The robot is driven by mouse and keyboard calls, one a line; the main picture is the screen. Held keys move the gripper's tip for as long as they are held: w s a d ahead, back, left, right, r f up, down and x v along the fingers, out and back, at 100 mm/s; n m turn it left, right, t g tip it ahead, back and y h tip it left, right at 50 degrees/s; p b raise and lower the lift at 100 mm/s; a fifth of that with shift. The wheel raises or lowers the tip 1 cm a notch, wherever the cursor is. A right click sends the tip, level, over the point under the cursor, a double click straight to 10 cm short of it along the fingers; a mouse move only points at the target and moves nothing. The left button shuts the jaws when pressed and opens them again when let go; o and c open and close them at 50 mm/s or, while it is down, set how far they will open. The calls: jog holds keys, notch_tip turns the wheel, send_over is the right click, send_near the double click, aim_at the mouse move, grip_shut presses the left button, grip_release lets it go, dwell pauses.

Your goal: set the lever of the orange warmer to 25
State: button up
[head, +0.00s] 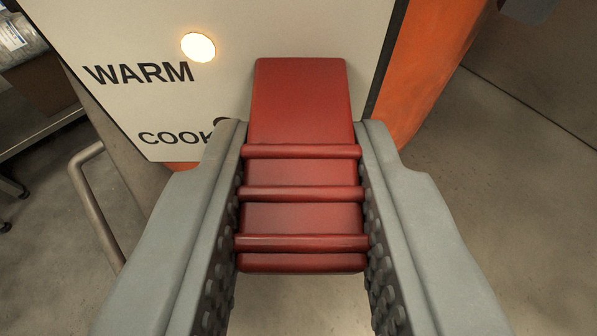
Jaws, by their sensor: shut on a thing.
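The orange warmer (436,55) fills the upper part of the head view, with orange sides and a pale front panel (130,25). The panel carries the words WARM and COOK and a round glowing light. A red ribbed lever (300,95) sticks out from the panel toward me. My gripper (302,140) is shut on the lever, with one grey finger against each side. No number scale is visible. Part of the panel's lettering is hidden behind my gripper.
A metal bar handle (93,200) stands at the left. A metal table (42,135) with a brown box (45,85) and a wrapped roll (18,40) is at the upper left. The grey floor (520,200) at the right is clear.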

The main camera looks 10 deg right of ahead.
jog(key=shift+r+g, duration=0.25)
jog(key=shift+g, duration=0.25)
jog(key=o, duration=1)
jog(key=shift+s, duration=0.1)
jog(key=v, duration=1.7)
jog(key=shift+r, duration=0.1)
